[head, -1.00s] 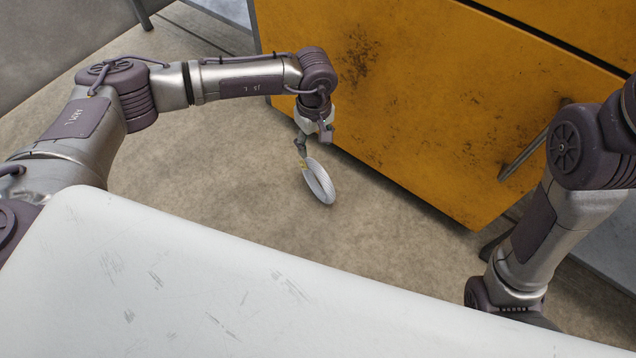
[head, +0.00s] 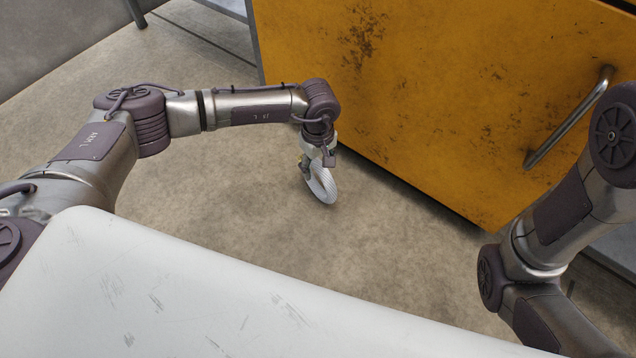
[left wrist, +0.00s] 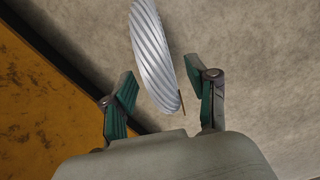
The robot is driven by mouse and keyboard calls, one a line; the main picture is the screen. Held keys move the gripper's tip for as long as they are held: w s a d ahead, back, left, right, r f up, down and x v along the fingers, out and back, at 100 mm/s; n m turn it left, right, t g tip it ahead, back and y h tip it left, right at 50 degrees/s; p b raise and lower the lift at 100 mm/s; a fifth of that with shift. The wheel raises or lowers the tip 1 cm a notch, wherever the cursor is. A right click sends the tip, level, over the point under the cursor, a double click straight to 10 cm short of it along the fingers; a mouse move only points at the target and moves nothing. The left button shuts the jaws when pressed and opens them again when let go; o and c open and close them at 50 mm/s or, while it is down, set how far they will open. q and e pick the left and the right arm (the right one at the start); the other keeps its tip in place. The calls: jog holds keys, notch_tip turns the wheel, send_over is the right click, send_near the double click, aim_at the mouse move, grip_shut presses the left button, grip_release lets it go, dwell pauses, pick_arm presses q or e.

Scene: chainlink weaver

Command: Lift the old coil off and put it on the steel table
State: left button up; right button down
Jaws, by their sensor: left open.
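The coil is a pale silver ring of ridged, twisted wire (head: 322,187), seen tilted below my left gripper (head: 316,163) in the head view. In the left wrist view, the coil (left wrist: 155,55) reaches from the top edge down between the two green-padded fingers. The fingers are spread, with a gap showing on both sides of the coil. A thin brownish rod shows beside the coil's near end. What holds the coil up cannot be told. My right arm shows at the right, its gripper out of view. I cannot make out the steel table for certain.
A worn yellow cabinet (head: 430,90) with a metal bar handle (head: 570,118) stands close behind and right of my left gripper. Bare concrete floor (head: 220,220) lies around and below the coil. A grey metal frame shows at the top left.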

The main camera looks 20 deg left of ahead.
pick_arm(q)
jog(key=shift+r, duration=0.1)
grip_shut()
jog(key=shift+r, duration=0.1)
dwell(0.4)
